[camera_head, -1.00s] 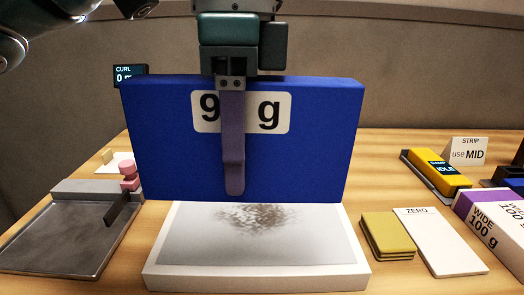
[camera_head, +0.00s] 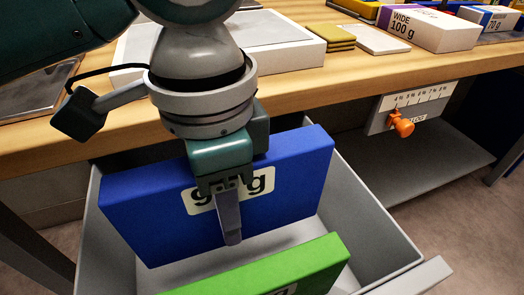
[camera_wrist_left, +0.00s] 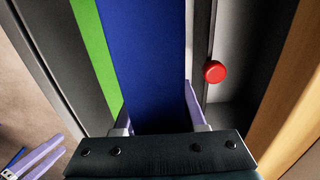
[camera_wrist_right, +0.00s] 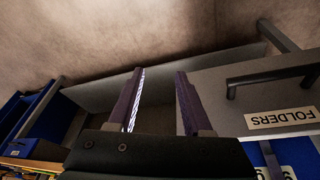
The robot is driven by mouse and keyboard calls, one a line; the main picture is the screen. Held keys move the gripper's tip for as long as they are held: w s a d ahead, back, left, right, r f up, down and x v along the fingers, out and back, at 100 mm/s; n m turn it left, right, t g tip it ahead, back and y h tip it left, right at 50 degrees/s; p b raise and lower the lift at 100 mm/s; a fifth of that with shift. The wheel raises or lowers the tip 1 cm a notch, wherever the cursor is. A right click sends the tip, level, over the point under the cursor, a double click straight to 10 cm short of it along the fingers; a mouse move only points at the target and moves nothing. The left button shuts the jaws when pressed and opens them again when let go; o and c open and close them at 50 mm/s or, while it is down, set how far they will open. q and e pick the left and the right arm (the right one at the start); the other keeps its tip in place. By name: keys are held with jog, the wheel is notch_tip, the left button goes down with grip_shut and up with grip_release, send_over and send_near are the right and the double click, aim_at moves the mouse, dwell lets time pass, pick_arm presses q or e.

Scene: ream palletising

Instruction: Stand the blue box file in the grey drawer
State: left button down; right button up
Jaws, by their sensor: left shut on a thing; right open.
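The blue box file (camera_head: 290,185) is upright and slightly tilted in the picture, its lower part inside the open grey drawer (camera_head: 372,225). My left gripper (camera_head: 230,232) is shut on its top edge, one finger down its labelled face. The left wrist view shows the file (camera_wrist_left: 150,60) between both fingers (camera_wrist_left: 160,118). I cannot tell whether its bottom touches the drawer floor. A green file (camera_head: 270,272) stands in the drawer on the near side, apart from it. My right gripper (camera_wrist_right: 158,100) is open and empty near the drawer front (camera_wrist_right: 225,100) labelled FOLDERS.
The wooden table edge (camera_head: 350,75) runs just behind the drawer. A grey panel with an orange knob (camera_head: 402,127) hangs under it at right. A red knob (camera_wrist_left: 215,71) shows beside the blue file in the left wrist view. A white box (camera_head: 430,29) is on the table.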

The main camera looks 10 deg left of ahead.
pick_arm(q)
notch_tip(320, 180, down, 5)
jog(key=shift+f+b, duration=0.1)
jog(key=shift+b, duration=0.5)
notch_tip(320, 180, down, 4)
jog(key=shift+r+b, duration=0.15)
jog(key=shift+b, duration=0.65)
jog(key=shift+f, duration=0.2)
jog(key=shift+f, duration=0.1)
jog(key=shift+c, duration=2.4)
grip_release()
notch_tip(320, 180, up, 12)
jog(key=p, duration=0.4)
jog(key=shift+r, duration=0.2)
